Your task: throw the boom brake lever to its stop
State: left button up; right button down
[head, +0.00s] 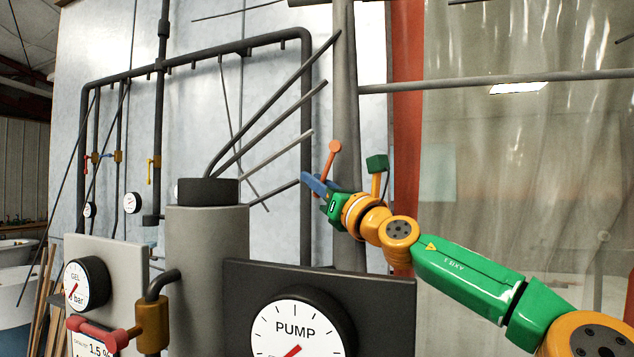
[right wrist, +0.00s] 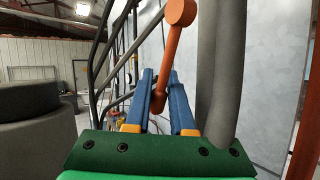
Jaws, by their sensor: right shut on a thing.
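The boom brake lever (head: 331,158) is an orange bar with a round knob at its upper end, by the grey upright post (head: 347,110). It leans slightly right of upright in the head view. My right gripper (head: 316,184) has blue fingers, closed on the lever's lower part. In the right wrist view the lever (right wrist: 170,55) rises between the fingers of the right gripper (right wrist: 160,90), its knob above them. My left gripper is in neither view.
A grey cylinder with a dark cap (head: 207,192) and fanned rods stands left of the gripper. A dark panel with a PUMP gauge (head: 297,330) is below. A red-handled valve (head: 105,335) is at lower left. Grey pipes run close behind the lever.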

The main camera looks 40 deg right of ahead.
jog(key=shift+d+r, duration=0.1)
dwell(0.3)
jog(key=m+t+h, duration=0.1)
jog(key=m+h, duration=0.1)
jog(key=w+r+m+h+b, duration=0.1)
jog(key=m+h, duration=0.1)
jog(key=w+a+r+m+t+h+b, duration=0.1)
jog(key=m+h, duration=0.1)
jog(key=m, duration=0.1)
jog(key=shift+w+a+r+t, duration=0.1)
jog(key=shift+r+t, duration=0.15)
jog(key=shift+t, duration=0.05)
jog(key=c, duration=1.1)
grip_release()
jog(key=shift+w+d+f, duration=0.1)
jog(key=shift+d, duration=0.15)
